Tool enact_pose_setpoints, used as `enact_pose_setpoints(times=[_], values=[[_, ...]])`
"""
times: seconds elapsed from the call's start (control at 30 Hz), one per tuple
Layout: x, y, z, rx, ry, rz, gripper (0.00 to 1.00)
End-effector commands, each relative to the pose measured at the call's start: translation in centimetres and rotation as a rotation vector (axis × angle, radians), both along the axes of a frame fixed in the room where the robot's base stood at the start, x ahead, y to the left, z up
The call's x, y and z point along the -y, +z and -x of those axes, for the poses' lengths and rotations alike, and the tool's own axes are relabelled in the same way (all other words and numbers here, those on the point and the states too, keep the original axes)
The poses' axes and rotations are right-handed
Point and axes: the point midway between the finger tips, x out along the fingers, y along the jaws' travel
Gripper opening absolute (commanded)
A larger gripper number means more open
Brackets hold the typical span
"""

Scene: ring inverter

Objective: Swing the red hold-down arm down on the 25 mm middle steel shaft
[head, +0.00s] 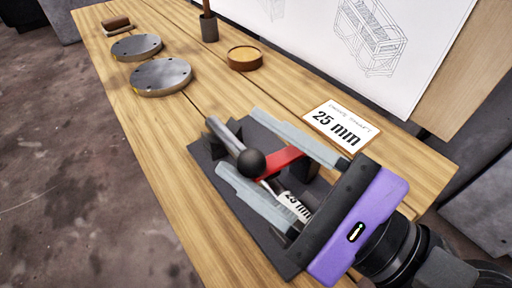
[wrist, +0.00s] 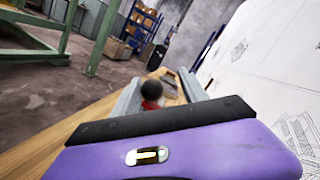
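The red hold-down arm (head: 279,162) ends in a black ball knob (head: 251,163) and crosses above the steel shaft (head: 229,136). I cannot tell whether it touches the shaft. The shaft lies on a dark fixture base (head: 213,178), with a "25 mm" label (head: 295,205) near its close end. My gripper (head: 238,140) is open, its pale fingers on either side of the knob with gaps to both. The wrist view shows the knob (wrist: 152,90) between the fingers, with a bit of red arm (wrist: 150,104) below. My gripper's body hides the fixture's near end.
A "25 mm" card (head: 341,126) lies right of the fixture on the wooden bench (head: 170,130). Farther off are two grey discs (head: 160,76), a round tan-topped dish (head: 245,58), a dark cup (head: 208,28) and a brown roller (head: 116,23). A drawing board (head: 330,40) stands along the right edge.

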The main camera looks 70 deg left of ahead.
Motion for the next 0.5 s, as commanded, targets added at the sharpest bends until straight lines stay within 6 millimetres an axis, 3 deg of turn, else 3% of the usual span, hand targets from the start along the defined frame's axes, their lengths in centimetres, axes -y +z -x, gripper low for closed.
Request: enact_pose_setpoints(times=[0.33, 0.5], values=[[0.3, 0.0, 0.0, -0.001, 0.004, 0.0, 0.5], [2.2, -0.2, -1.1, -0.004, 0.0, 0.001, 0.5]])
